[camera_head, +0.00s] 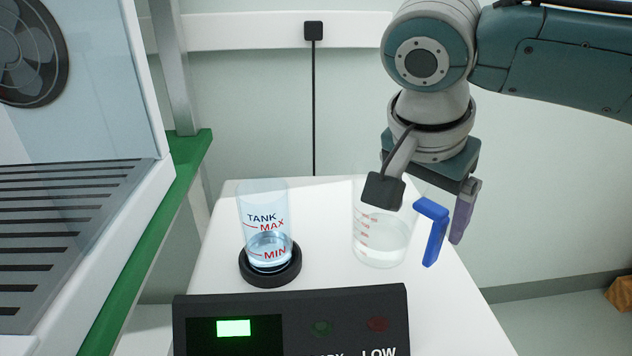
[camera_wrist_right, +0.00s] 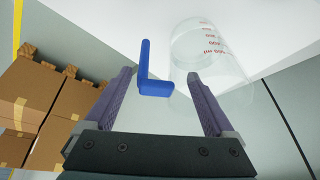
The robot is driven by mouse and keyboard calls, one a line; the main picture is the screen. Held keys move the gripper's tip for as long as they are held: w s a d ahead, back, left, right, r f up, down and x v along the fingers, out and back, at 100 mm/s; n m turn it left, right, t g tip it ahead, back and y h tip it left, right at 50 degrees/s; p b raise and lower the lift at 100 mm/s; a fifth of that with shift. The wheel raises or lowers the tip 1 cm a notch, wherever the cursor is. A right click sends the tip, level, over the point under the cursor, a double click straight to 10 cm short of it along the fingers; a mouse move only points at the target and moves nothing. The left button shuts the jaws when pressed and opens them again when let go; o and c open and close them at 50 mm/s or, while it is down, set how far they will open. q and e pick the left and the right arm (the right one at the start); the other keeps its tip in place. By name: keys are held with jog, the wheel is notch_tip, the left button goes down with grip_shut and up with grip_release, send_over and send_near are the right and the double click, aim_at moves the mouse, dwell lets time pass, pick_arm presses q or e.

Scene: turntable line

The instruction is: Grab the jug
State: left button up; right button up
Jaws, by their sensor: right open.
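The jug (camera_head: 383,238) is a clear beaker with red markings and a blue handle (camera_head: 433,232) on its right side. It stands upright on the white table, with some clear liquid low inside. My right gripper (camera_head: 455,205) is open at the handle, above and behind it in the head view. In the right wrist view, the blue handle (camera_wrist_right: 147,70) lies between the open fingers (camera_wrist_right: 158,78), and the clear jug body (camera_wrist_right: 215,65) extends up and right, partly behind the right finger. I see no grip on the handle. My left gripper is not in view.
A clear tank (camera_head: 264,215) marked MAX and MIN stands on a black round base (camera_head: 270,275) left of the jug. A black panel (camera_head: 290,310) with a lit green display is in front. Cardboard boxes (camera_wrist_right: 30,90) show in the wrist view.

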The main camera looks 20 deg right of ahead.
jog(key=x, duration=0.1)
jog(key=b+x, duration=0.1)
jog(key=x, duration=0.3)
jog(key=shift+s+f+b, duration=0.2)
jog(key=shift+s+b, duration=0.15)
jog(key=shift+b, duration=0.05)
jog(key=shift+c, duration=0.2)
grip_shut()
